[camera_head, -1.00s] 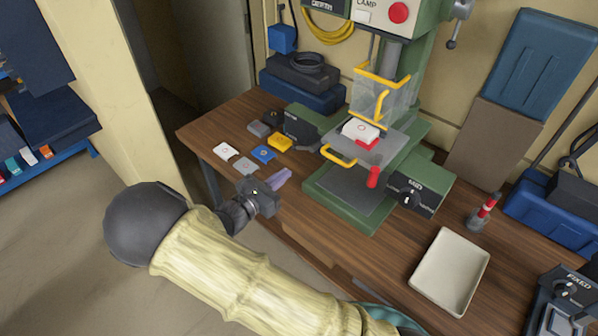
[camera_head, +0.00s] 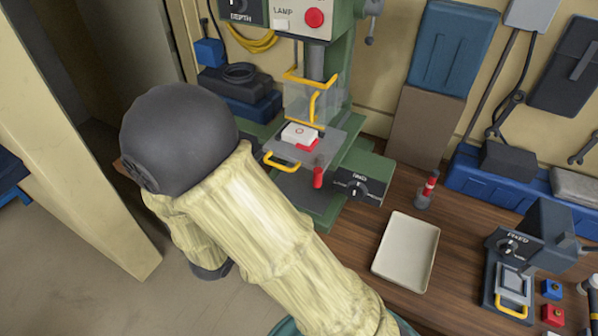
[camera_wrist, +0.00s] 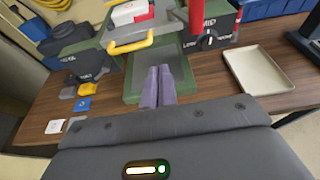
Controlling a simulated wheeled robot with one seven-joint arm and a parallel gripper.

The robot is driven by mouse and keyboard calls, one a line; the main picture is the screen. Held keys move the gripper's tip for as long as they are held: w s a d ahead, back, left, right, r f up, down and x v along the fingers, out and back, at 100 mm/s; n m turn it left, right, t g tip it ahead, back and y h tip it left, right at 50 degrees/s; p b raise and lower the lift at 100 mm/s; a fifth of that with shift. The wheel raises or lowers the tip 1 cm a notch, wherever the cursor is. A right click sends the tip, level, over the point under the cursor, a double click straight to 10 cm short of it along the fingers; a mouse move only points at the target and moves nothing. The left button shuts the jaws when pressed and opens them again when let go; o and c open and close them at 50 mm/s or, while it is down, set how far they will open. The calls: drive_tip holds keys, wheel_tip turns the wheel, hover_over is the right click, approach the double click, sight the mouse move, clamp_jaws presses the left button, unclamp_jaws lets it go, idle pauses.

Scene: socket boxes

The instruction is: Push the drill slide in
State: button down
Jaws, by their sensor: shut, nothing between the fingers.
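The drill slide (camera_head: 325,152) is a grey plate on the green drill press. Its yellow handle (camera_head: 280,163) is at the front left. A white block (camera_head: 299,134) with a red part beside it sits on the slide. A clear guard with yellow bars (camera_head: 313,100) stands over the slide's rear. In the wrist view the handle (camera_wrist: 130,46) is ahead and left of my gripper (camera_wrist: 159,70). The purple-grey fingers are shut and empty, apart from the handle, with the green base beyond them. In the head view my arm hides the gripper.
A red upright grip (camera_head: 318,177) is right of the handle. Blue, yellow and white pieces (camera_wrist: 82,104) lie at the left in the wrist view. A wooden strip beside the tray is clear.

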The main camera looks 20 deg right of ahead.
sight(305, 167)
drive_tip(key=p+x, duration=0.1)
drive_tip(key=x, duration=0.3)
drive_tip(key=p+x, duration=0.2)
drive_tip(key=x, duration=0.3)
drive_tip(key=r+p+x, duration=0.1)
drive_tip(key=p+x, duration=0.1)
drive_tip(key=x, duration=0.3)
drive_tip(key=shift+w, duration=0.1)
